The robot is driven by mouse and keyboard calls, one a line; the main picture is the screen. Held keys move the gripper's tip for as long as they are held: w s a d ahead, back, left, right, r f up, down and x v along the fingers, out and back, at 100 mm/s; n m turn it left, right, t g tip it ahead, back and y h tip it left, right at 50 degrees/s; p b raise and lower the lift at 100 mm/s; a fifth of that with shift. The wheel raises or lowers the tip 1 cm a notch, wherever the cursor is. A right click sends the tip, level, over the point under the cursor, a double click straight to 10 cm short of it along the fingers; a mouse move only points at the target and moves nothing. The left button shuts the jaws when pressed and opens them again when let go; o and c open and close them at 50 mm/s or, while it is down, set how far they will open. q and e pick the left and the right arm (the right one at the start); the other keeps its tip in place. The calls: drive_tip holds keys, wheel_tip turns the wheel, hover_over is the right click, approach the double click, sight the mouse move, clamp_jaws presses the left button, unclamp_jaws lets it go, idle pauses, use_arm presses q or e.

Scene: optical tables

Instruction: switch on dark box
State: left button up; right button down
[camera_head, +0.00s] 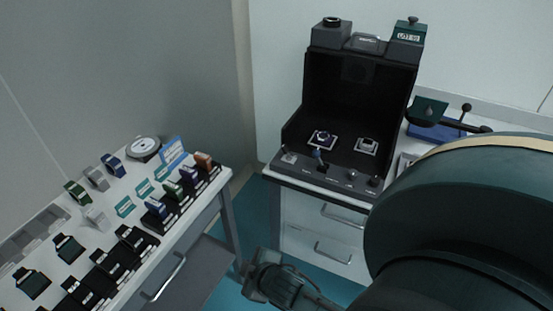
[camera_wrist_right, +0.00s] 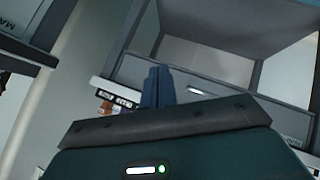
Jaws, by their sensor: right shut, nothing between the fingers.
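The dark box (camera_head: 358,95) is a black open-fronted housing on a white cabinet at the back, right of centre in the head view. A grey control strip (camera_head: 325,175) with small knobs and a lever runs along its front edge. Two small pieces on pale square bases sit inside. My right gripper (camera_head: 262,262) is low in front of the cabinet, apart from the box. In the wrist view its fingers (camera_wrist_right: 158,84) are together and hold nothing. My left gripper is not in view.
My large dark arm link covers the lower right of the head view. A white table (camera_head: 75,215) on the left holds several watch-like items on stands. A blue tray (camera_head: 437,130) lies right of the box. Drawer handles (camera_head: 333,252) protrude below the box.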

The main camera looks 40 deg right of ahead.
use_arm(q)
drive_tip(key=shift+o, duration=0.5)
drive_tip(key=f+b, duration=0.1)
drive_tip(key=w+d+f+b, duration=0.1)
drive_tip(key=b, duration=0.1)
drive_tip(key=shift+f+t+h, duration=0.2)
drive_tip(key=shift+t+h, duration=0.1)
use_arm(e)
drive_tip(key=w+d+r+n+h, duration=0.1)
drive_tip(key=w+d+n+h, duration=0.35)
drive_tip(key=w+d, duration=0.5)
use_arm(q)
drive_tip(key=b, duration=0.1)
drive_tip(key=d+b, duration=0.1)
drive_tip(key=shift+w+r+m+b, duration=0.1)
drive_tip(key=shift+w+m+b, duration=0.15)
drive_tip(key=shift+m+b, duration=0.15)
use_arm(e)
drive_tip(key=w+d+r+n+h, duration=0.1)
drive_tip(key=w+d+r+h, duration=0.5)
drive_tip(key=r, duration=0.3)
drive_tip(key=shift+d+r+t+h, duration=0.15)
drive_tip(key=shift+d+t+h, duration=0.3)
drive_tip(key=shift+h, duration=0.2)
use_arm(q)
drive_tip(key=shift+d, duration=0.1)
use_arm(e)
drive_tip(key=shift+n, duration=0.25)
